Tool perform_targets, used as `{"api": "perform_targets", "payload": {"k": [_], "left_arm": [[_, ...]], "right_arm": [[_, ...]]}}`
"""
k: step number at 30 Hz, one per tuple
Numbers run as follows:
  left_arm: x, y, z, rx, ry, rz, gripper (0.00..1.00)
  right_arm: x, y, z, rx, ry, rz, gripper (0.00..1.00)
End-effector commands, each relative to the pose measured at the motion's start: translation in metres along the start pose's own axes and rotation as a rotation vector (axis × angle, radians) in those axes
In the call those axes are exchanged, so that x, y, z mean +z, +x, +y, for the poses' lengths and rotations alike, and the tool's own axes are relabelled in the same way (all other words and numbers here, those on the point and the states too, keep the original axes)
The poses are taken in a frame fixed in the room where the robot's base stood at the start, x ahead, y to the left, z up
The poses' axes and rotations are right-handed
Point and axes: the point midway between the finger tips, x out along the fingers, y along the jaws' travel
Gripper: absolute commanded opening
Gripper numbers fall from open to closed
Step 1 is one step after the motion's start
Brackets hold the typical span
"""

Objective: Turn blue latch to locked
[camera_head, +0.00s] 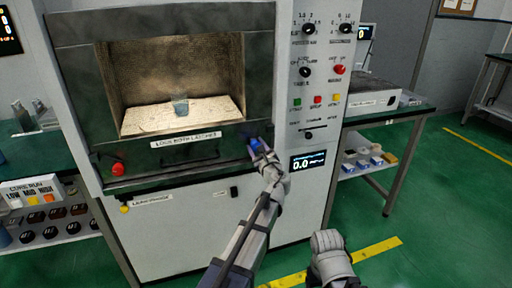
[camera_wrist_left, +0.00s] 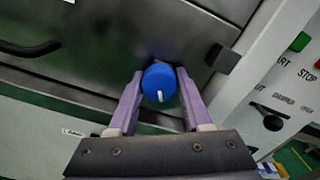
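The blue latch (camera_head: 254,144) is a round blue knob at the lower right corner of the dark microwave door. It also shows in the left wrist view (camera_wrist_left: 159,83), where its white mark points down in the picture. My left gripper (camera_head: 260,152) is at the latch. In the wrist view its two purple fingers (camera_wrist_left: 159,92) lie along both sides of the knob, with no clear gap, and look shut on it. A part of my right arm (camera_head: 331,255) shows low in the head view; its fingers cannot be made out.
A red knob (camera_head: 118,169) sits at the door's lower left. A dark door handle (camera_wrist_left: 30,48) lies left of the latch, and a dark block (camera_wrist_left: 222,58) right of it. The control panel (camera_head: 318,85) stands to the right. A glass (camera_head: 180,105) stands inside the chamber.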

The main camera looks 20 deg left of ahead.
Motion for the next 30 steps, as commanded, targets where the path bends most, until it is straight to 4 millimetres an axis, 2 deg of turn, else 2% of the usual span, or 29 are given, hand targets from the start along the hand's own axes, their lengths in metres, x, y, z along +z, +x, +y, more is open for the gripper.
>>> {"api": "perform_targets", "payload": {"k": [1,11,22,30], "left_arm": [[0.0001,-0.0001,0.0008,0.002,-0.001,0.0,0.38],[0.0002,-0.0003,0.0015,0.004,-0.001,0.0,0.01],[0.0003,-0.0004,0.0019,0.005,-0.051,0.0,0.0],[0.0005,-0.0004,0.0015,0.005,-0.241,-0.001,0.0]], "right_arm": [[0.0,0.0001,0.0,0.0,0.0,0.0,0.77],[0.0,0.0002,0.0,0.0,0.0,0.0,0.77],[0.0,0.0001,0.0,0.0,0.0,0.0,0.77],[0.0,-0.0003,0.0,0.0,0.0,0.0,0.77]]}}
